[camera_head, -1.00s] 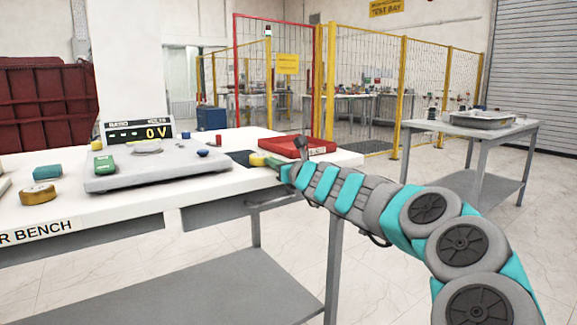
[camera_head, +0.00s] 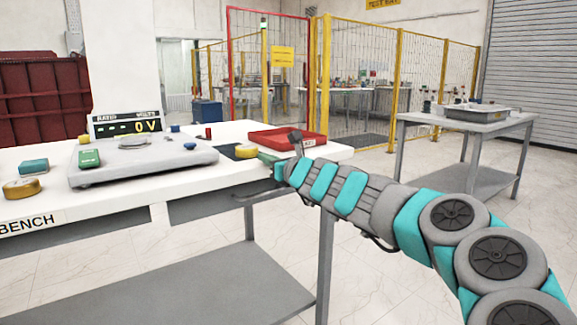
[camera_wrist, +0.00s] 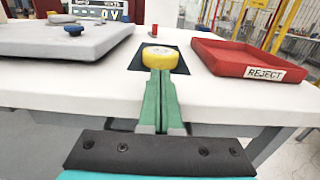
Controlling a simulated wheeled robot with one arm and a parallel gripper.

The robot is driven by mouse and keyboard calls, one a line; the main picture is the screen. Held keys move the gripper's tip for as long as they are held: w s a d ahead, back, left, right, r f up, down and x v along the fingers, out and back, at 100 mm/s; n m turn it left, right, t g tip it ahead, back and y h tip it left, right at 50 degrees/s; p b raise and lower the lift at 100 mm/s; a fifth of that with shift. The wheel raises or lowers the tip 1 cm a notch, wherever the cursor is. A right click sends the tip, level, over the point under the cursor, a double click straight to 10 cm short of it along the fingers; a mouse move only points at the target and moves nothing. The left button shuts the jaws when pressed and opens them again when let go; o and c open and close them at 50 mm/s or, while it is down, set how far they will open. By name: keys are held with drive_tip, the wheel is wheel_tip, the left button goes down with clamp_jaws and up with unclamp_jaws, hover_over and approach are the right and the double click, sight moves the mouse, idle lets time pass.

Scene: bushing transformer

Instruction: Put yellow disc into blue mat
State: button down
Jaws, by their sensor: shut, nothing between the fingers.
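The yellow disc (camera_head: 246,151) lies flat on the dark blue mat (camera_head: 228,152) on the white bench. In the head view my gripper (camera_head: 262,156) reaches in from the right, just beside the disc.
A red tray marked REJECT (camera_wrist: 240,58) stands right of the mat. A grey scale-like unit (camera_head: 140,164) with a display (camera_head: 127,126) stands to the left. A small red cylinder (camera_head: 208,133) is behind the mat. A gold roll (camera_head: 22,189) and teal block (camera_head: 33,166) lie far left.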

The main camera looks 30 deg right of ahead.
drive_tip(key=s, duration=0.9)
drive_tip(key=shift+s+d, duration=0.15)
drive_tip(key=shift+d, duration=0.3)
drive_tip(key=c, duration=1.6)
unclamp_jaws()
